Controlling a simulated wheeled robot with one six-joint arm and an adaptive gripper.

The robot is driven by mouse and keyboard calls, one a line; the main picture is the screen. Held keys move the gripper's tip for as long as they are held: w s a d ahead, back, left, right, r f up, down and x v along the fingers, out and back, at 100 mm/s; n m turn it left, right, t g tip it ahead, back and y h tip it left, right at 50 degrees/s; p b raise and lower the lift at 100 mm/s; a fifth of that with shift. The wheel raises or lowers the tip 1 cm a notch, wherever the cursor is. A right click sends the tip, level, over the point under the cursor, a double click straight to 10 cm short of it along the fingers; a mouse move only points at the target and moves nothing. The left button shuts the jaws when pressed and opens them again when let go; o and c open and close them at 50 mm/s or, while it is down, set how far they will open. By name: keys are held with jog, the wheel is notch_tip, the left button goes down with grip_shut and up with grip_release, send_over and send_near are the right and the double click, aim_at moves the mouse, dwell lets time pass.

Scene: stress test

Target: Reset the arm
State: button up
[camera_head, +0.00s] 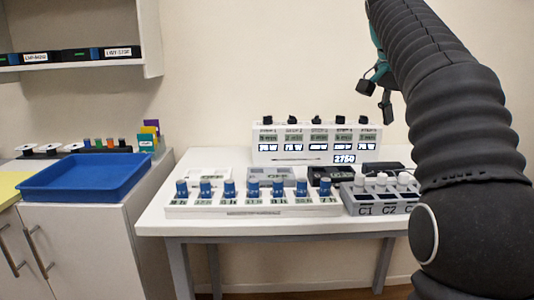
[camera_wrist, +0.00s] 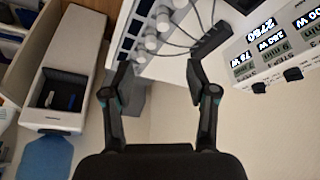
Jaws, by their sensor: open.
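My gripper (camera_head: 377,88) is raised above the right part of the white table, in front of the wall, in the head view. In the wrist view my gripper (camera_wrist: 158,75) has its two fingers spread apart with nothing between them. My black arm fills the right side of the head view and hides part of the table's right end. The gripper touches nothing that I can see.
The white table (camera_head: 190,226) holds a rack of blue-capped vials (camera_head: 250,208), a stirrer panel (camera_head: 315,140) with several knobs, and a grey block marked C1, C2 (camera_head: 370,200). A blue tray (camera_head: 85,178) lies on the left cabinet. A shelf (camera_head: 110,68) hangs upper left.

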jog(key=s+a+f+n+t+y, duration=0.1)
jog(key=s+a+f+n, duration=0.3)
jog(key=s+f, duration=0.4)
jog(key=s+a+f+n+t+y, duration=0.1)
jog(key=s+a+f+n, duration=0.2)
jog(key=s+f, duration=0.6)
jog(key=s+a+f+n+t+y, duration=0.1)
jog(key=s+a+f+n, duration=0.3)
jog(key=s+f, duration=0.4)
notch_tip(320, 180, down, 6)
jog(key=shift+s+a+r+n+y, duration=0.25)
jog(key=shift+s+a+n+y, duration=0.1)
jog(key=shift+a+y, duration=0.2)
